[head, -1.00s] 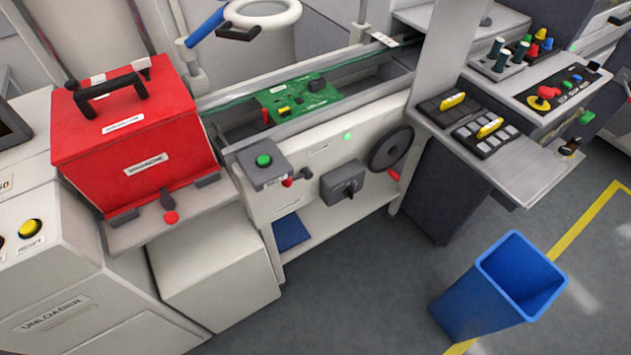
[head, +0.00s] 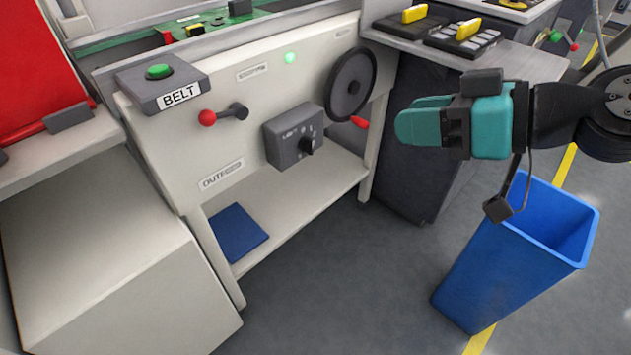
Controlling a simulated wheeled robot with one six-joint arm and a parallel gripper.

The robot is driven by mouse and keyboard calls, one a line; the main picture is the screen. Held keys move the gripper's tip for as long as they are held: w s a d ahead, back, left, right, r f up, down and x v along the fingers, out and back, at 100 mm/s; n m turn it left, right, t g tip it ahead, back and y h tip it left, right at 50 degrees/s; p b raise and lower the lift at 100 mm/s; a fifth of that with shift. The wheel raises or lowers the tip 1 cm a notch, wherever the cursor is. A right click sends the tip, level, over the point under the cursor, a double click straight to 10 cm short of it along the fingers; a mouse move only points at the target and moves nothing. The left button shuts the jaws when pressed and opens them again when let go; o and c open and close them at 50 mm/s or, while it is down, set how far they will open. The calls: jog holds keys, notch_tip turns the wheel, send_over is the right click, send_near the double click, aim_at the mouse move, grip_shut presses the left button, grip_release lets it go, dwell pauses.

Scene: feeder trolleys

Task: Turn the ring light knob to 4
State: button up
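A dark grey control box (head: 283,141) is on the cream front panel. It bears a small black knob (head: 308,146) with a pointer, and light marks around it. Its label is too small to read surely, and I cannot tell which number the knob points to. My gripper (head: 402,124), with teal fingers, is in the air to the right of the box, apart from it and pointing left. The fingers overlap from this side, so I cannot tell whether they are open or shut.
A red-knobbed lever (head: 225,114) and the BELT button box (head: 162,83) are to the left. A blue bin (head: 510,260) stands below my gripper. A shelf (head: 290,200) runs underneath.

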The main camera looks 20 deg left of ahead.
jog(key=w+a+f+t+y+b, duration=0.2)
jog(key=w+f+t+b, duration=0.15)
jog(key=f+b, duration=0.55)
jog(key=w+a+f+t+y+b, duration=0.15)
jog(key=w+f+b, duration=0.25)
jog(key=f+b, duration=0.55)
jog(key=p, duration=0.3)
send_near(312, 142)
jog(key=shift+m, duration=0.4)
jog(key=x, duration=0.9)
jog(key=shift+w+a, duration=0.1)
jog(key=shift+c, duration=0.4)
grip_shut()
